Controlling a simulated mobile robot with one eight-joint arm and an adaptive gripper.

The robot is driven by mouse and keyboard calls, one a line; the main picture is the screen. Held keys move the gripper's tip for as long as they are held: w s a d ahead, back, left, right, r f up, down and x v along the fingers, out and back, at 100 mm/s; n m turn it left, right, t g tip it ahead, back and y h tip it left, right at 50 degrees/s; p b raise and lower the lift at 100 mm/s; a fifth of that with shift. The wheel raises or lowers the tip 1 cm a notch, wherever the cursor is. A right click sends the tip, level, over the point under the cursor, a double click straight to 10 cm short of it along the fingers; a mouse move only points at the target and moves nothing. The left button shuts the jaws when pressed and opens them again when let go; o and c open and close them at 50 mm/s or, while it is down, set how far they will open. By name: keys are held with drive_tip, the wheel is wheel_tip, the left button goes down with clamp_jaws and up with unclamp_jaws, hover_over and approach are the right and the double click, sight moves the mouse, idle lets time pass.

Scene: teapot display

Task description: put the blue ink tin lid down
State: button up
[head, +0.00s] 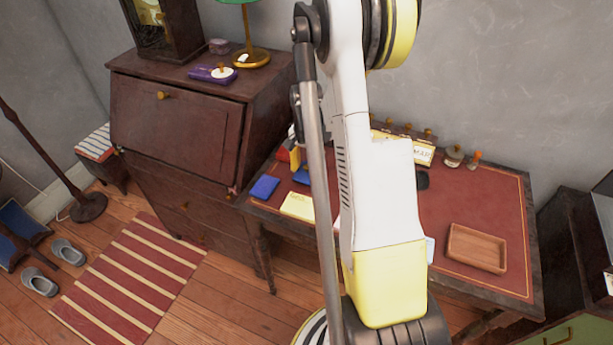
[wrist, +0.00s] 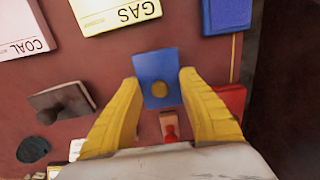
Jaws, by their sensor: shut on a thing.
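The blue ink tin lid (wrist: 155,68) is a flat blue square with a round brass knob. My gripper (wrist: 162,82) is shut on it, one yellow finger at each side in the wrist view. The lid is over or on the red desk top; I cannot tell whether it touches the surface. Another blue square piece (wrist: 227,15) lies at the top right of the wrist view, and at the desk's left end in the head view (head: 265,187).
A GAS paper (wrist: 115,12) and a COAL paper (wrist: 22,30) lie near the lid. A red block (wrist: 232,100) is close to the right finger, a red-handled stamp (wrist: 170,127) between the fingers. A wooden tray (head: 476,248) stands on the desk's right.

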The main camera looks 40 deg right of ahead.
wheel_tip(320, 180, down, 2)
drive_tip(key=shift+f+b, duration=0.15)
drive_tip(key=shift+b, duration=0.2)
drive_tip(key=o, duration=1.2)
